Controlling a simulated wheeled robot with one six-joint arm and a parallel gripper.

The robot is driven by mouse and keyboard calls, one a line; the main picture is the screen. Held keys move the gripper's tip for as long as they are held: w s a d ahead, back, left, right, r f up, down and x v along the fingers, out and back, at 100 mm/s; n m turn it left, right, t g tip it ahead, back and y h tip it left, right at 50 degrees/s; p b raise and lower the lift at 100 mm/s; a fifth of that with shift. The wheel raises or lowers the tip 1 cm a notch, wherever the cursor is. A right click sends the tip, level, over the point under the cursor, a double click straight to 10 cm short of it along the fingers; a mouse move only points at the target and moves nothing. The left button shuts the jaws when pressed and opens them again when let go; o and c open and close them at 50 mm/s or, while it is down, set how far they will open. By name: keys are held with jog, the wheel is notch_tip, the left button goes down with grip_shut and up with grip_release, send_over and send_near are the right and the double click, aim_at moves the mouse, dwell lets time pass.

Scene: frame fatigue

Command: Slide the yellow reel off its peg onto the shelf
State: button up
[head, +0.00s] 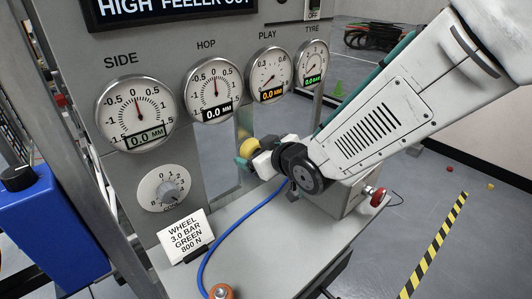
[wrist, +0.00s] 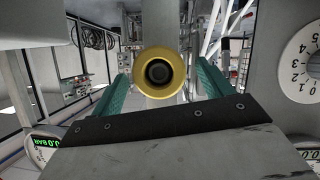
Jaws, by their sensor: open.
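The yellow reel (head: 246,148) shows at the panel, just past the tip of my gripper (head: 262,159) in the head view. In the wrist view the yellow reel (wrist: 160,91) is seen end-on, with a dark round centre. It lies between the two green fingers of my open gripper, with gaps on both sides. I cannot tell its peg apart from the dark centre. A flat grey shelf (head: 250,257) runs out below the dial panel, lower than the reel.
A blue hose (head: 233,222) crosses the shelf to an orange-ringed fitting (head: 221,291). A white card (head: 184,235) stands at the shelf's left. A red knob (head: 376,196) is at the right end. Several gauges and a dial (head: 164,188) are on the panel.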

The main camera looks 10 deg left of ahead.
jog(key=shift+x, duration=1.05)
jog(key=c, duration=1.1)
jog(key=shift+c, duration=0.3)
jog(key=shift+s, duration=0.1)
jog(key=shift+s+d, duration=1.45)
jog(key=shift+d, duration=0.2)
